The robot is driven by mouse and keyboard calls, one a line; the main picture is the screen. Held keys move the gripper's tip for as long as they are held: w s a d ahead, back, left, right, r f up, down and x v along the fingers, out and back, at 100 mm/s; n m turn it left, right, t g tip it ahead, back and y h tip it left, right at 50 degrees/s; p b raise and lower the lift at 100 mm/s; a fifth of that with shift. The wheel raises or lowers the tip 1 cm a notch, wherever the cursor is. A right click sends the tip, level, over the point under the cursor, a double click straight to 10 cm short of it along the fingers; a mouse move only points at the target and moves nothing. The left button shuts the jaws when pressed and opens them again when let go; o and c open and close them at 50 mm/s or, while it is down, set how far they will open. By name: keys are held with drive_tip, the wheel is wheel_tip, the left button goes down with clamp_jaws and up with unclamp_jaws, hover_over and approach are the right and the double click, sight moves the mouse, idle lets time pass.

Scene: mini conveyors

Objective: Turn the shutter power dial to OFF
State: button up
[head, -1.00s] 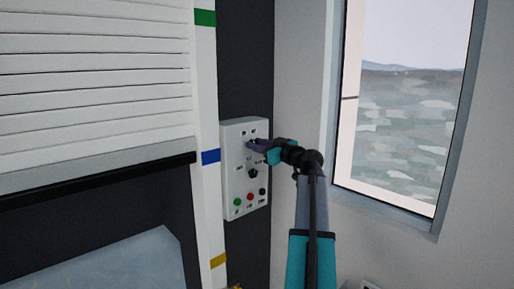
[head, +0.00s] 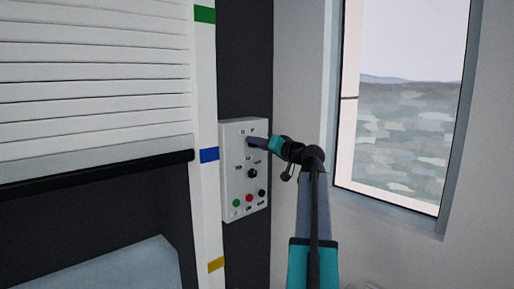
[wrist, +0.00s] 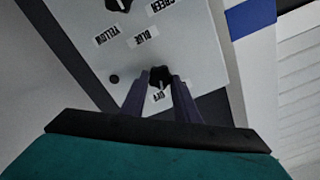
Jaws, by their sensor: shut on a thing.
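The power dial (wrist: 158,72) is a small black knob on a light grey control panel (head: 228,178). In the wrist view my gripper (wrist: 160,79) has one dark purple finger on each side of this knob and is shut on it. A label reading OFF (wrist: 160,95) shows between the fingers, upside down. Which way the knob points is not clear. In the head view my gripper (head: 251,141) reaches the upper part of the panel from the right and hides the knob.
A second black dial (head: 252,173) sits lower on the panel, with labels YELLOW, BLUE and GREEN around it. Below are a green button (head: 236,203), a red button (head: 249,198) and a black one (head: 262,192). A slatted shutter (head: 95,80) is left, a window (head: 410,110) right.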

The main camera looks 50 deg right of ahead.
drive_tip(key=shift+m, duration=1.3)
drive_tip(key=o, duration=1)
drive_tip(key=shift+o, duration=0.2)
drive_tip(key=s+b, duration=0.4)
drive_tip(key=s, duration=0.9)
drive_tip(key=shift+s+a, duration=0.4)
drive_tip(key=shift+a, duration=0.05)
drive_tip(key=shift+f, duration=0.1)
